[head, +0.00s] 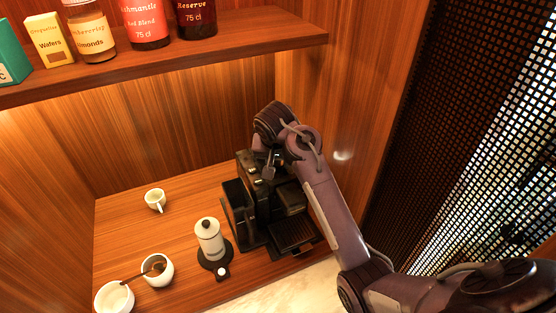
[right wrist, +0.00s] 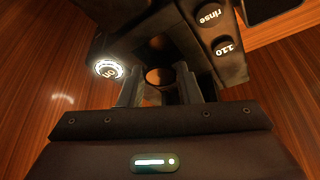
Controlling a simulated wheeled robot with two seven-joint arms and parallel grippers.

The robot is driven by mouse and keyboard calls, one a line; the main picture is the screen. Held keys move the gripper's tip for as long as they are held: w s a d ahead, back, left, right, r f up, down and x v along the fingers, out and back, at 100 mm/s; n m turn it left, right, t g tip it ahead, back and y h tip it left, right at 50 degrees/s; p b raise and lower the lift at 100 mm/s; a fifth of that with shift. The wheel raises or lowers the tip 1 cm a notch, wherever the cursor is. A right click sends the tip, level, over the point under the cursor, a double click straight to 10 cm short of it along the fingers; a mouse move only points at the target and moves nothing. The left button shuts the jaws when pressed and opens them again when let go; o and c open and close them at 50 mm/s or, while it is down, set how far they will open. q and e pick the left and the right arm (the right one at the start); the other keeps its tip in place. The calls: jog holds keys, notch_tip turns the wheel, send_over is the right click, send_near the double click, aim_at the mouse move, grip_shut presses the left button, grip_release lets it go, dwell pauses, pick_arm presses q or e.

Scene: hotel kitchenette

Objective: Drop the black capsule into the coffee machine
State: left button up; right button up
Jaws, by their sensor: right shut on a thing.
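The black coffee machine (head: 262,205) stands on the wooden counter in the head view; its top with the rinse and 110 buttons (right wrist: 215,30) fills the upper part of the right wrist view. My right gripper (head: 269,172) is over the machine's top, pointing down. In the right wrist view its two fingers (right wrist: 160,84) are shut on a small round dark thing with a brownish face, the capsule (right wrist: 159,76). A dark opening in the machine shows just beyond it; I cannot tell whether the capsule is inside it. The capsule cannot be made out in the head view. My left gripper is out of view.
A white cup (head: 155,199), a bowl with a spoon (head: 157,271) and another white bowl (head: 114,298) are farther left. A shelf (head: 180,57) with bottles and boxes hangs above. A wooden wall is close on the right.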

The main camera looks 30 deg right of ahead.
jog(key=shift+f, duration=0.6)
jog(key=o, duration=1)
